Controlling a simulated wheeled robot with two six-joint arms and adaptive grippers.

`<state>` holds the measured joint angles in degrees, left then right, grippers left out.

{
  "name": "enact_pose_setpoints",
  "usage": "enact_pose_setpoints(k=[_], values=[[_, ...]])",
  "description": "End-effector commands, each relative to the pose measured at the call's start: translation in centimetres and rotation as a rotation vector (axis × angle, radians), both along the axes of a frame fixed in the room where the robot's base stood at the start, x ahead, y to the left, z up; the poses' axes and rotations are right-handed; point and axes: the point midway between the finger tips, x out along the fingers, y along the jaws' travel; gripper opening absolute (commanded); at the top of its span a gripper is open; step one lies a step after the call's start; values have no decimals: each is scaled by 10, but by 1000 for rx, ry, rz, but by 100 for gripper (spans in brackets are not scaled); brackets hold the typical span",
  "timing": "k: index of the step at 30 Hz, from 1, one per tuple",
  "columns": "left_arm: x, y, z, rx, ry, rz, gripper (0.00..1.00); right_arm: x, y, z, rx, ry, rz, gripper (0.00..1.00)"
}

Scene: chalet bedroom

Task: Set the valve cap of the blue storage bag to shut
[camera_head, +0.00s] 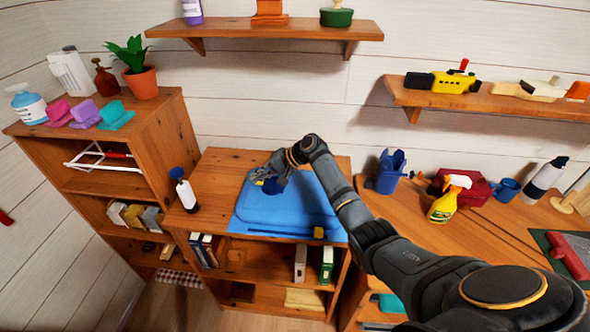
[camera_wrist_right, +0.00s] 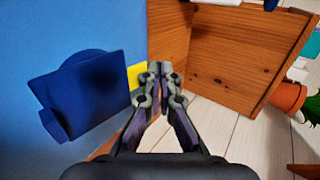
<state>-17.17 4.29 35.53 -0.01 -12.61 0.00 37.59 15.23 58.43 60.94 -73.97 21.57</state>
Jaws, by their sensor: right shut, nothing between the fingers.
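The blue storage bag (camera_head: 300,203) lies flat on the low wooden cabinet's top. Its dark blue valve cap (camera_head: 272,187) shows beside my right gripper, partly covered by it. In the right wrist view the valve cap (camera_wrist_right: 88,92) is a dark blue square plate with rounded parts behind and below it. A yellow patch (camera_wrist_right: 136,76) shows at its right edge. I cannot tell whether the cap is open or shut. My right gripper (camera_head: 258,178) is over the bag's upper left part. In the wrist view its fingers (camera_wrist_right: 160,72) are together and empty, right of the cap. My left gripper is out of view.
A dark blue-topped bottle (camera_head: 185,190) stands left of the bag. A taller shelf unit (camera_head: 160,125) rises at the left. A yellow spray bottle (camera_head: 446,203) and a blue holder (camera_head: 388,173) stand on the right desk. A wall shelf (camera_head: 265,29) hangs above.

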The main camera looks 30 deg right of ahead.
Motion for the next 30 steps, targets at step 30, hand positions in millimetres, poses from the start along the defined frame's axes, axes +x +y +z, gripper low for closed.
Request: enact_pose_setpoints(k=[30], values=[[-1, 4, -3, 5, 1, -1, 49, -2, -2, -10, -1, 1, -1, 0]])
